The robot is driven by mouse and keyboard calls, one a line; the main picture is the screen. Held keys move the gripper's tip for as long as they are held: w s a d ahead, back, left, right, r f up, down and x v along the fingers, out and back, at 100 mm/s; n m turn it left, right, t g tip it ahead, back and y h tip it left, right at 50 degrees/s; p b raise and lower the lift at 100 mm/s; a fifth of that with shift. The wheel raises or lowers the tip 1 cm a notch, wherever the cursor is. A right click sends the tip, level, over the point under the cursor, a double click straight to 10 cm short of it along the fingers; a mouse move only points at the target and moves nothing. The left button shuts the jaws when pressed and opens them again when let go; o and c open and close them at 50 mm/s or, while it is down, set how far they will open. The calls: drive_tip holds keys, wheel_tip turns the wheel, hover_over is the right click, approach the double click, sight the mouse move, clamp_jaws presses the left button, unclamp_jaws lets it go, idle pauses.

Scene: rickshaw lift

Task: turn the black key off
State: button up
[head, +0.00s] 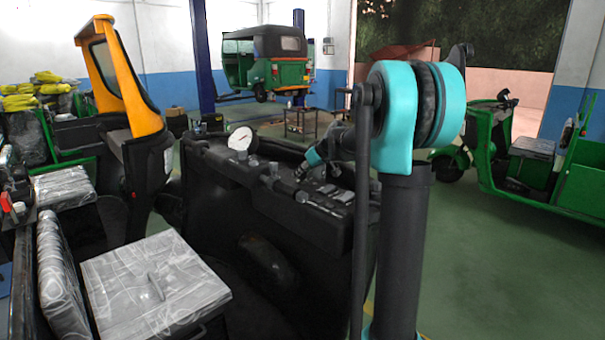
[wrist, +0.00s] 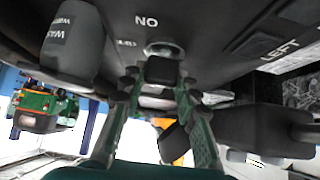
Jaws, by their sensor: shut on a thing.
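My gripper (wrist: 160,82) is at the dashboard panel, its two green-and-grey fingers on either side of the black key (wrist: 162,69). It is shut on the key, which stands in front of a round silver lock ring (wrist: 164,47) below the white word "NO". The fingers hide part of the key, and I cannot tell its exact angle. In the head view, my gripper (head: 302,171) reaches down to the black dashboard (head: 330,230), and the key itself cannot be made out.
A white gauge (head: 240,138) stands on the dashboard.

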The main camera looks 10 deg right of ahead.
drive_tip(key=shift+n, duration=0.4)
drive_tip(key=o, duration=1.2)
drive_tip(key=v, duration=1.2)
drive_tip(key=shift+w+d, duration=0.1)
drive_tip(key=shift+d, duration=0.1)
